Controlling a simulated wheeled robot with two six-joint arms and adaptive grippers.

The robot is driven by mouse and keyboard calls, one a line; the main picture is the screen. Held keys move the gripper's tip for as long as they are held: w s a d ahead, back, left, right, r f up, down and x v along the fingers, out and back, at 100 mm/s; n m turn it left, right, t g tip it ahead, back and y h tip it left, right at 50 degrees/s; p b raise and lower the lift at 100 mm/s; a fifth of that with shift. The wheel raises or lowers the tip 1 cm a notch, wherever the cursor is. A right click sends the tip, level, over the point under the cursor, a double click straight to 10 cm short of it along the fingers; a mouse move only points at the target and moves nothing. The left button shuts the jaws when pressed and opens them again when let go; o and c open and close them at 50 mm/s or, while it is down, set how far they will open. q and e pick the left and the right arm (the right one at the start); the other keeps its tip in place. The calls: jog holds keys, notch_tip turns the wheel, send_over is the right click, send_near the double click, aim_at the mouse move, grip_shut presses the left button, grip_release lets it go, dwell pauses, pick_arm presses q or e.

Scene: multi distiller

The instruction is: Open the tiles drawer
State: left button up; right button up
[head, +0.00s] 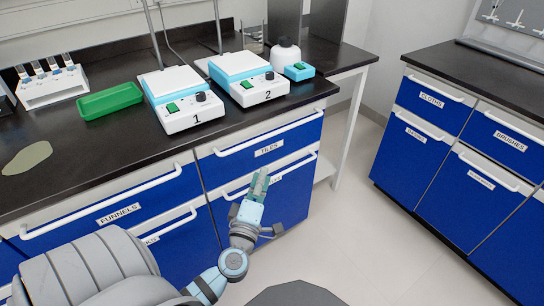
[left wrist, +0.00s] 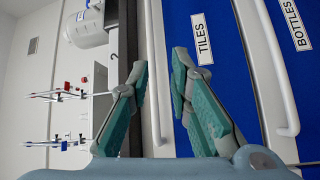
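The tiles drawer (head: 230,168) is a blue front under the bench's right end, with a white label reading TILES. It looks shut. Its white bar handle (head: 268,136) runs along its top edge. My left gripper (head: 261,180) is in front of the cabinet, appearing below the TILES label in the head view. In the left wrist view the gripper (left wrist: 160,62) is open and empty, its green-padded fingers apart. The tiles handle (left wrist: 155,30) shows in the gap between them, with the TILES label (left wrist: 202,40) beyond one finger. I cannot tell the distance to the handle. My right gripper is out of view.
Below is another blue front with a white handle (head: 236,192); its label reads BOTTLES in the left wrist view (left wrist: 295,25). The funnels drawer (head: 75,222) is to the left. Two numbered devices (head: 190,118) stand on the black bench. Open floor (head: 345,220) lies to the right.

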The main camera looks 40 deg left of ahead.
aim_at(271, 135)
pick_arm(q)
jog(key=shift+n+y, duration=0.3)
jog(key=shift+n, duration=0.4)
jog(key=x, duration=0.4)
jog(key=r+b+x, duration=0.1)
jog(key=x, duration=0.9)
jog(key=shift+s+a+r+b, duration=0.15)
jog(key=shift+r+b, duration=0.05)
jog(key=shift+b, duration=0.1)
jog(key=shift+a, duration=0.1)
jog(key=shift+w+r, duration=0.1)
jog(key=shift+w, duration=0.15)
grip_shut()
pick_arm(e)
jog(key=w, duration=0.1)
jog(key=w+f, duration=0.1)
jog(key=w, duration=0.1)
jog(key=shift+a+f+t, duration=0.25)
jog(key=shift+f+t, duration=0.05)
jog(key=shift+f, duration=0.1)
